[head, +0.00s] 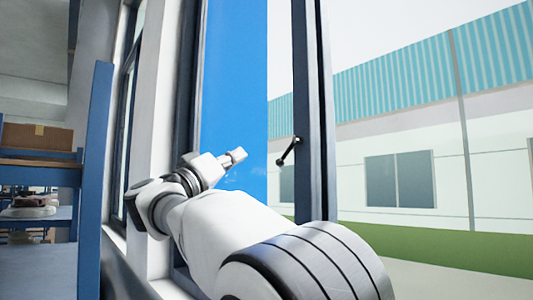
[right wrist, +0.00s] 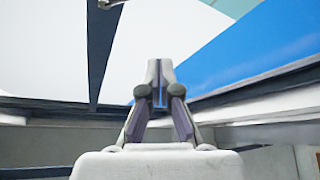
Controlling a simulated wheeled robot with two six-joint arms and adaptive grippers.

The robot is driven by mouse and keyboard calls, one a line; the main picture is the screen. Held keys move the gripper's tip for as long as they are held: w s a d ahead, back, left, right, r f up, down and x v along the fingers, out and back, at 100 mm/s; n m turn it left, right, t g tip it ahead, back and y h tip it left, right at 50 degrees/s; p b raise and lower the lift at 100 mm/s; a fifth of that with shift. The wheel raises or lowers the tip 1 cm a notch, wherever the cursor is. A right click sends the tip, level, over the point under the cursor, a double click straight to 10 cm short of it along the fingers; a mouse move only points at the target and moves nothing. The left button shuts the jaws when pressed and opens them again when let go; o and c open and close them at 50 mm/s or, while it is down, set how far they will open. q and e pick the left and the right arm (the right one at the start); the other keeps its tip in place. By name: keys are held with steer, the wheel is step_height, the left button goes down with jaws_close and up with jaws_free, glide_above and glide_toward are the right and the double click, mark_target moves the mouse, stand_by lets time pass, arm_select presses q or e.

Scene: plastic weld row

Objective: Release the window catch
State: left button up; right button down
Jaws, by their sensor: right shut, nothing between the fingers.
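The window catch (head: 288,151) is a small dark lever on the dark upright window frame (head: 312,110). It slants down and to the left from its mount. A small part of what looks like the same catch shows at the top edge of the right wrist view (right wrist: 108,3). My right gripper (head: 238,156) is left of the catch in the head view, with a visible gap between them. Its fingers are shut with nothing held, and they also show in the right wrist view (right wrist: 159,68). My left gripper is in neither view.
A blue panel (head: 235,75) stands behind my right gripper. A blue shelf rack (head: 95,180) with a cardboard box (head: 38,137) is at the left. A pale building with a teal upper wall (head: 430,75) shows outside, beyond the frame.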

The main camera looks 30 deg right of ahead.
mark_target(288, 152)
steer(key=p+x, duration=0.5)
steer(key=x, duration=0.4)
steer(key=s+d+f, duration=0.1)
steer(key=s+f, duration=0.1)
steer(key=f, duration=0.1)
steer(key=shift+d, duration=0.4)
steer(key=shift+w+d, duration=0.2)
